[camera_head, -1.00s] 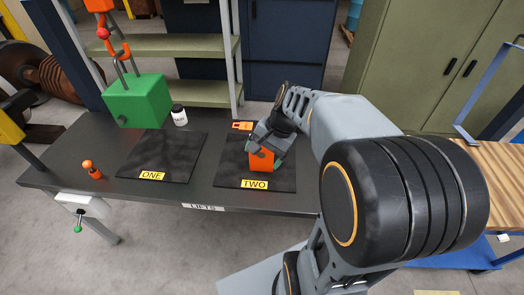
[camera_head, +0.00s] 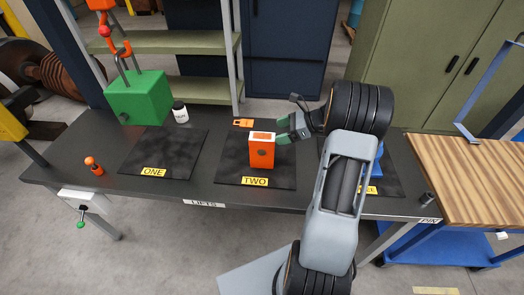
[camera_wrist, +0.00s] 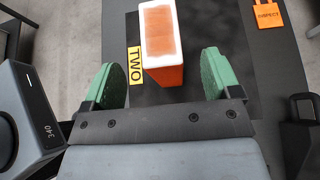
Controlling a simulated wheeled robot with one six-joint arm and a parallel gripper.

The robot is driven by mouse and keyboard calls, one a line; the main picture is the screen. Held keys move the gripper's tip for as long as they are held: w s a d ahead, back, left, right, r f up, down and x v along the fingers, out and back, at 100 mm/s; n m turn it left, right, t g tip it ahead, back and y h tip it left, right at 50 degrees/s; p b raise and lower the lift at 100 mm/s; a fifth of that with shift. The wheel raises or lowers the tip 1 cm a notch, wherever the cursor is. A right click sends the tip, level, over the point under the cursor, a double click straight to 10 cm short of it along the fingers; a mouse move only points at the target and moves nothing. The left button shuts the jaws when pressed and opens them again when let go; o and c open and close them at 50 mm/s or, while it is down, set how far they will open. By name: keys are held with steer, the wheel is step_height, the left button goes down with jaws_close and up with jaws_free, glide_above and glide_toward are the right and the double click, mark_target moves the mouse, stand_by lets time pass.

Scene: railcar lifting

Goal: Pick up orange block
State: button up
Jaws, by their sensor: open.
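In the wrist view the block (camera_wrist: 162,45) lies ahead of my gripper, roughly centred between the two green fingertips. My gripper (camera_head: 292,130) is at the block's right side in the head view, with its fingers apart. In the wrist view my gripper (camera_wrist: 166,80) is open and empty. I cannot tell whether a finger touches the block.
A small orange-topped peg (camera_head: 93,166) stands at front left. An orange tag (camera_head: 243,123) lies behind the block. Mat ONE (camera_head: 165,150) is bare.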

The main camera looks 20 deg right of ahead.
mark_target(265, 136)
steer(key=shift+p+x, duration=0.6)
steer(key=shift+x, duration=3)
jaws_close()
